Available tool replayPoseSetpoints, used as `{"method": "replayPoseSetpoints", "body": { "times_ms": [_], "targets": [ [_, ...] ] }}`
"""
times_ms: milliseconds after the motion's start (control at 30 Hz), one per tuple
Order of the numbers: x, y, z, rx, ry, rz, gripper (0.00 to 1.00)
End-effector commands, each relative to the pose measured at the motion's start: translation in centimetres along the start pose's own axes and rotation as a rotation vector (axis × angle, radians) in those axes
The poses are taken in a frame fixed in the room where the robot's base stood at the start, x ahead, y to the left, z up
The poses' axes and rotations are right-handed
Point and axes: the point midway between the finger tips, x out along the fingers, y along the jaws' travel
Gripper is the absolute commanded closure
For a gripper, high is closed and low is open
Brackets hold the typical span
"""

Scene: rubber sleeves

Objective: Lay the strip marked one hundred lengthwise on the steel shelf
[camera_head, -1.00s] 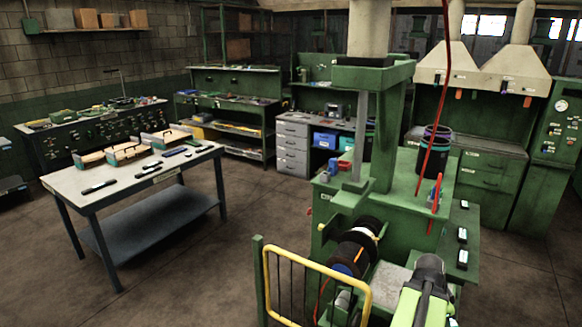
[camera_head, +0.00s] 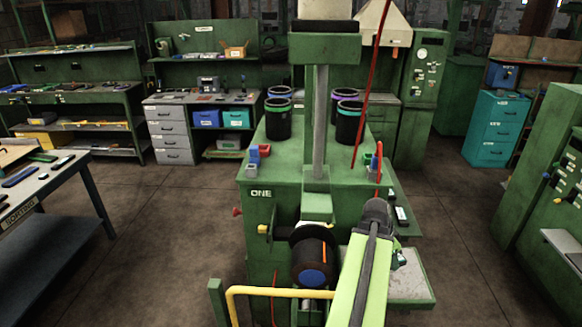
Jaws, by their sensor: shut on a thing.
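My lime-green arm reaches in from the bottom right over the right side of the green machine, ending at a dark joint. My gripper's jaws do not show; the arm hides what is beneath it. A small pale and dark piece shows just right of the arm, too small to identify. A flat pale grey plate (camera_head: 410,286), which looks like the steel shelf, juts from the machine's right side, partly behind the arm. I see nothing lying on its bare part. A dark strip with a white label (camera_head: 402,216) lies on the green side ledge; its marking is unreadable.
The green machine (camera_head: 262,230) marked ONE carries black ringed tubs (camera_head: 278,120) and a post. A yellow rail (camera_head: 275,291) stands in front. A red rod (camera_head: 366,95) rises near the arm. A sorting table (camera_head: 62,185) is at left. Floor is clear right of the machine.

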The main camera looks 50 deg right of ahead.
Motion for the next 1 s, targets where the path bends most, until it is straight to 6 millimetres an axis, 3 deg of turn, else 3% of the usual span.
{"method": "replayPoseSetpoints", "body": {
  "times_ms": [133,300,433,667,1000],
  "targets": [
    [-1.0,-0.7,-0.3,0.053,-0.005,0.022,0.99],
    [-3.0,-1.7,-0.9,0.269,-0.004,0.113,0.99],
    [-3.1,-1.6,-0.8,0.329,0.0,0.137,0.99],
    [-2.1,-1.5,-0.4,0.328,0.0,0.136,0.99],
    [1.9,-1.4,1.2,0.327,0.0,0.136,0.99]
  ]
}}
